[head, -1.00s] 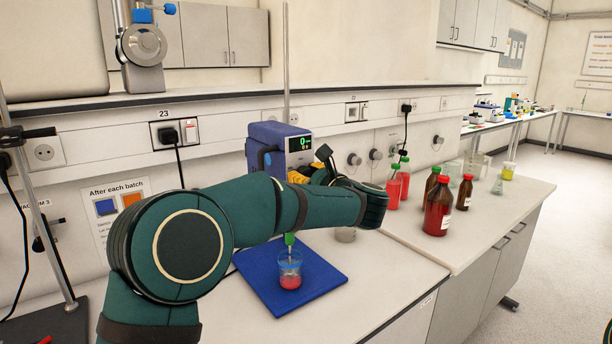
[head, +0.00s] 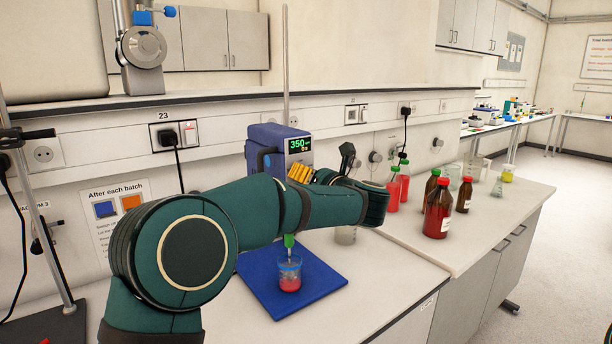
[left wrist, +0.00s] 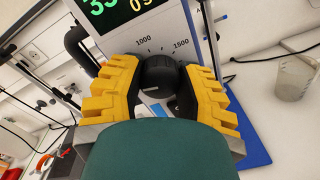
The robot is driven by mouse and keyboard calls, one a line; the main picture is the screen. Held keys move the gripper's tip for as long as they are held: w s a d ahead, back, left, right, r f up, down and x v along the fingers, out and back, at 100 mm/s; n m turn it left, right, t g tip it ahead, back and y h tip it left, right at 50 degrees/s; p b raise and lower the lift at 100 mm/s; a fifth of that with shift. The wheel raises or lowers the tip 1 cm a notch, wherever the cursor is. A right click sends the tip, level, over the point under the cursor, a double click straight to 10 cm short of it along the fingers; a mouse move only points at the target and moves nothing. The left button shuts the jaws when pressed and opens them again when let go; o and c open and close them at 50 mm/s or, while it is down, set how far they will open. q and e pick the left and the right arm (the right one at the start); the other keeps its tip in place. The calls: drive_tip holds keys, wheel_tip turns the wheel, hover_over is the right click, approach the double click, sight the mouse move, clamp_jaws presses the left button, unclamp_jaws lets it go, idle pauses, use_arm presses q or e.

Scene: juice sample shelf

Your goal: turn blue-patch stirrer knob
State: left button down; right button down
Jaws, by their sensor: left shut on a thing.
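The stirrer (head: 262,140) is a blue box on a rod, standing over a blue mat (head: 318,293). Its display (head: 299,145) reads 350 in green. In the left wrist view its black round knob (left wrist: 160,72) sits below the display, beside scale marks 1000 and 1500. My left gripper (head: 301,173) has yellow ribbed fingers and is at the stirrer's front; in the left wrist view (left wrist: 162,88) the fingers are closed on both sides of the knob. The knob is hidden in the head view. My right gripper is out of view.
A beaker with red liquid (head: 290,282) stands on the mat under the stirrer shaft. An empty-looking beaker (head: 345,236) stands behind my forearm. Red and brown bottles (head: 438,212) stand on the bench to the right. A stand (head: 65,290) is at the left.

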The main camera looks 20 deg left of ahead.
use_arm(q)
drive_tip(key=shift+r+m+p, duration=0.15)
drive_tip(key=shift+m+p, duration=0.4)
drive_tip(key=shift+m, duration=0.95)
drive_tip(key=c, duration=0.5)
unclamp_jaws()
drive_tip(key=v, duration=1.2)
drive_tip(key=shift+w+d, duration=0.1)
drive_tip(key=shift+w, duration=0.05)
